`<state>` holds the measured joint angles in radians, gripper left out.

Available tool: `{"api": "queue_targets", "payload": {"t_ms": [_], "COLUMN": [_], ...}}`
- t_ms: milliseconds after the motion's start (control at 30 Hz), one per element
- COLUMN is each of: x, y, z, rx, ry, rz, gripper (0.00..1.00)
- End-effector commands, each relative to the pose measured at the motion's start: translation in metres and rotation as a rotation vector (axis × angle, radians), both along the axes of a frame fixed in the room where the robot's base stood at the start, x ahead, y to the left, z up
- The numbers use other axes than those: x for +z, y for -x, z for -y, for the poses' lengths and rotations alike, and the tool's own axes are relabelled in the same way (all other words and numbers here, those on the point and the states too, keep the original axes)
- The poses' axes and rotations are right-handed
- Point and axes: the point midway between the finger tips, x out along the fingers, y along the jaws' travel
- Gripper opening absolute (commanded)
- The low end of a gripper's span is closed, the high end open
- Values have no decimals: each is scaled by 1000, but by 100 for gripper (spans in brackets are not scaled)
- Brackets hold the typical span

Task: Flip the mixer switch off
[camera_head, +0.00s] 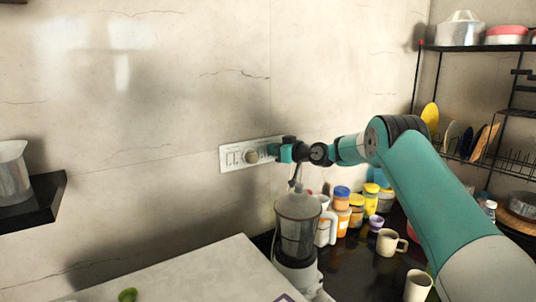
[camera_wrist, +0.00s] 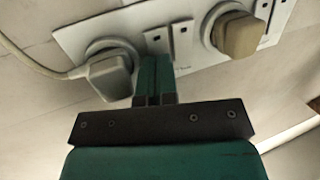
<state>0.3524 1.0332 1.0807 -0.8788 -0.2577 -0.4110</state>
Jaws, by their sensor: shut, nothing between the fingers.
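A white switch and socket panel (camera_head: 237,156) is on the wall above the counter. It also shows in the wrist view (camera_wrist: 80,40), with a grey plug (camera_wrist: 108,75) and its cable on the left and a beige round-based plug (camera_wrist: 236,34) on the right. Small switches (camera_wrist: 181,33) sit between them. The mixer (camera_head: 297,228), with a grey jar, stands on the counter below. My gripper (camera_head: 275,152) is at the panel's right part; its fingers (camera_wrist: 154,66) are shut and empty, between the grey plug and the switches. Whether the fingertips touch the panel, I cannot tell.
Jars (camera_head: 342,197), a beige mug (camera_head: 388,243) and another cup (camera_head: 417,286) stand right of the mixer. A dish rack (camera_head: 470,152) is at the right. A black shelf (camera_head: 40,205) juts out at the left. The wall left of the panel is clear.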

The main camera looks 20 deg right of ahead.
Motion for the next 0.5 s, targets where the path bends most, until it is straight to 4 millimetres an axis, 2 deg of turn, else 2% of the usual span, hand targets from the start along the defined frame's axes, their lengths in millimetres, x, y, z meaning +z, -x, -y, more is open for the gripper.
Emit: {"api": "queue_targets", "payload": {"t_ms": [500], "x": [-1], "y": [27], "z": [6], "rx": [-1], "ry": [0], "rz": [1], "gripper": [0]}}
